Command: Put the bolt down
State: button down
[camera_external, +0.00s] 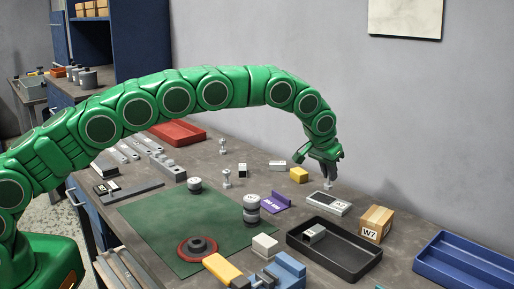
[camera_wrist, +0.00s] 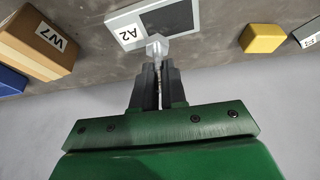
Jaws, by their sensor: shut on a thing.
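My gripper (camera_external: 327,162) is at the right end of the arm, over the back of the table, pointing down. It is shut on a small silver bolt (camera_external: 328,183), which sticks out below the fingers. In the wrist view, the bolt (camera_wrist: 156,47) shows beyond the fingertips (camera_wrist: 158,75), close to the edge of a light plate marked A2 with a dark panel (camera_wrist: 178,17). The plate (camera_external: 341,209) also lies on the table in the external view. I cannot tell whether the bolt touches the table or plate.
A yellow block (camera_external: 299,175) lies left of my gripper. A W7 box (camera_external: 376,224), a black tray (camera_external: 367,270) and a blue tray (camera_external: 470,270) stand to the right. Similar upright bolts (camera_external: 228,179) and a purple bracket (camera_external: 277,203) are left, near the green mat (camera_external: 150,225).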

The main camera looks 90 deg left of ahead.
jog(key=shift+w+a+f, duration=0.1)
jog(key=shift+w+f, duration=0.05)
jog(key=shift+f, duration=0.15)
jog(key=shift+w+a+f, duration=0.15)
jog(key=shift+w+f, duration=0.05)
jog(key=shift+f, duration=1.55)
jog(key=shift+f, duration=0.15)
jog(key=c, duration=1.2)
grip_release()
